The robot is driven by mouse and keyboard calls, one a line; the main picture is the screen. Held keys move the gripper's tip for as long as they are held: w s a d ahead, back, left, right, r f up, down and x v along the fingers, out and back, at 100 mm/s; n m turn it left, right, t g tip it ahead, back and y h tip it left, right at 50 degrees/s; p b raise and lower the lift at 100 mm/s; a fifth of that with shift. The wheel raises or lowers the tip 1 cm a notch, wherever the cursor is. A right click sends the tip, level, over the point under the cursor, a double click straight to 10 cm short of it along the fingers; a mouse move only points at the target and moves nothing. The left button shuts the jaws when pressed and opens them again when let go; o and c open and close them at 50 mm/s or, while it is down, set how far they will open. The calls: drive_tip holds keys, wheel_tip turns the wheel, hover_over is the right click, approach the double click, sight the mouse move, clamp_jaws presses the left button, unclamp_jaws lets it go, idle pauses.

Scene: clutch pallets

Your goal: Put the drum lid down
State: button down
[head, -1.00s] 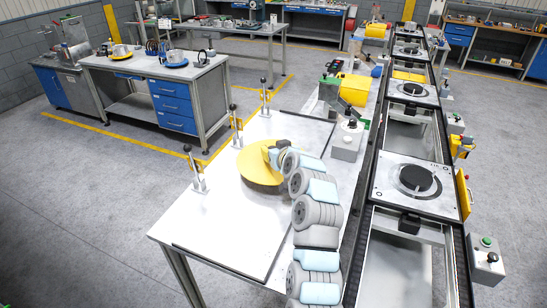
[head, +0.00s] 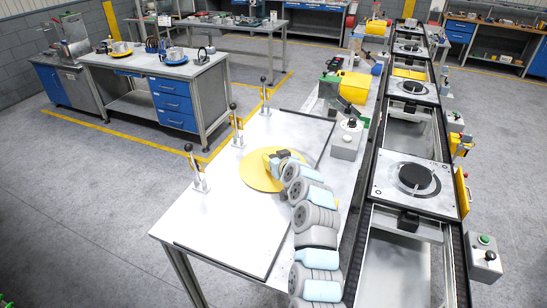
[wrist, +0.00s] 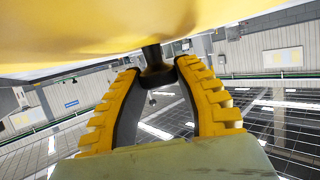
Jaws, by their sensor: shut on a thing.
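The drum lid (head: 255,181) is a flat yellow disc over the right-middle of the pale table top (head: 215,225) in the head view. It looks level and at or very near the surface; I cannot tell for sure whether it touches. My gripper (head: 273,163) is at the lid's middle, reaching in from the right. In the wrist view the lid (wrist: 120,25) fills the top of the picture. The two yellow ridged fingers of my gripper (wrist: 158,72) are closed around the lid's dark central knob (wrist: 152,53).
Several upright levers with black knobs (head: 188,147) stand along the table's left and far edge. A conveyor line with pallets (head: 387,190) runs along the right. The front left of the table is clear. A workbench with blue drawers (head: 170,104) stands behind.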

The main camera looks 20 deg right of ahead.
drive_tip(key=c, duration=0.8)
unclamp_jaws()
drive_tip(key=shift+r, duration=0.1)
drive_tip(key=shift+s+r, duration=0.2)
drive_tip(key=shift+s, duration=0.25)
drive_tip(key=shift+v, duration=1.2)
drive_tip(key=shift+b+v, duration=0.75)
drive_tip(key=shift+v, duration=3.55)
